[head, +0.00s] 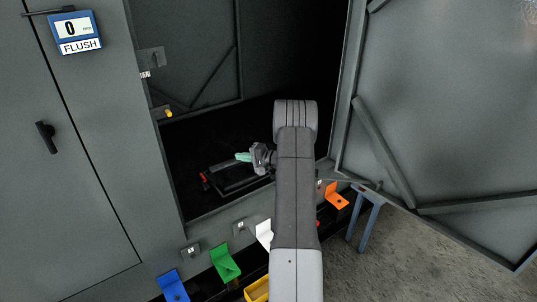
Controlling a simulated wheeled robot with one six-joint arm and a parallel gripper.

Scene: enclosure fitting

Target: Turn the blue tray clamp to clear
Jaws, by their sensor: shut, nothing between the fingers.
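My gripper (243,157) reaches into the dark open enclosure, with pale green fingertips that are shut and empty. It is above a dark tray-like frame (228,178) on the enclosure floor, which has small red parts (204,177) at its left end. I cannot make out a blue clamp on this frame; my arm hides part of the area to its right. A blue angled plate (172,286) is at the bottom left, outside the enclosure and well away from my gripper. I cannot tell whether it is the clamp.
Green (225,262), white (264,234) and orange (336,196) plates line the front below the sill. A yellow bin (257,290) is beneath. An open door (440,110) stands right, near a blue-legged stand (368,213). A yellow knob (168,113) is on the left inner side.

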